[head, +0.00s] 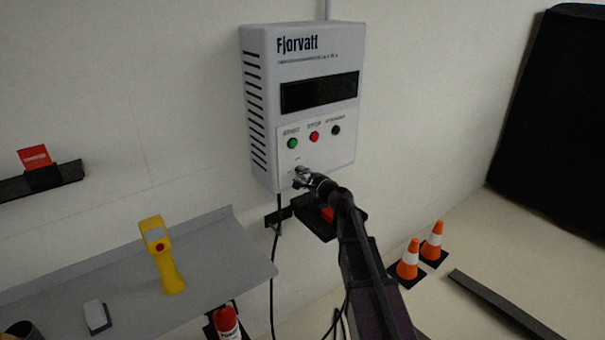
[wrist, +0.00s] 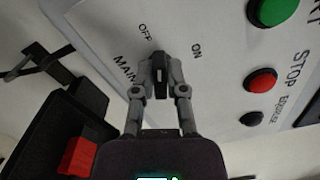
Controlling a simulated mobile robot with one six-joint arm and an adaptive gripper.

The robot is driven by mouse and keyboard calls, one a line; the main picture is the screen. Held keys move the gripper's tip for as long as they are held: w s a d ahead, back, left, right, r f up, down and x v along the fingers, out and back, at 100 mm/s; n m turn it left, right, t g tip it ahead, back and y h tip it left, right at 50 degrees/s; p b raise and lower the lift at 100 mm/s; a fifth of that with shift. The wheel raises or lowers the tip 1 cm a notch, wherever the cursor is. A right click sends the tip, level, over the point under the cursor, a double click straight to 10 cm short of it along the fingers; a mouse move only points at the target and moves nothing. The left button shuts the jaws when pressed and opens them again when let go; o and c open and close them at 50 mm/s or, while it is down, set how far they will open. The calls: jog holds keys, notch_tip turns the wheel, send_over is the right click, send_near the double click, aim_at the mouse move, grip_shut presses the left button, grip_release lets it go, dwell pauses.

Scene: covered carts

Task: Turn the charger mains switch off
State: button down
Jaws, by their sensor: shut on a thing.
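The charger (head: 305,110) is a pale grey "Fjorvatt" box on the wall with a dark display. Its front panel has a green button (head: 292,143), a red button (head: 314,136) and a dark round one (head: 336,130). The mains switch (wrist: 160,66) is a small black knob near the panel's lower edge, between the printed words OFF and ON. My gripper (wrist: 161,82) is shut on this knob, with one finger on each side. In the head view my gripper (head: 301,178) covers the switch. Which word the knob points to I cannot tell.
A grey shelf (head: 215,290) at lower left bears a yellow handheld device (head: 164,260). A black holder with a red item (head: 326,214) is below the charger. A cable (head: 273,290) hangs down. Traffic cones (head: 409,262) stand on the floor at right.

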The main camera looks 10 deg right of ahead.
jog(key=n, duration=0.3)
jog(key=shift+w+n, duration=0.1)
jog(key=shift+n, duration=0.2)
dwell(0.4)
jog(key=c, duration=0.7)
grip_release()
jog(key=shift+v, duration=6.1)
jog(key=shift+a+f, duration=0.1)
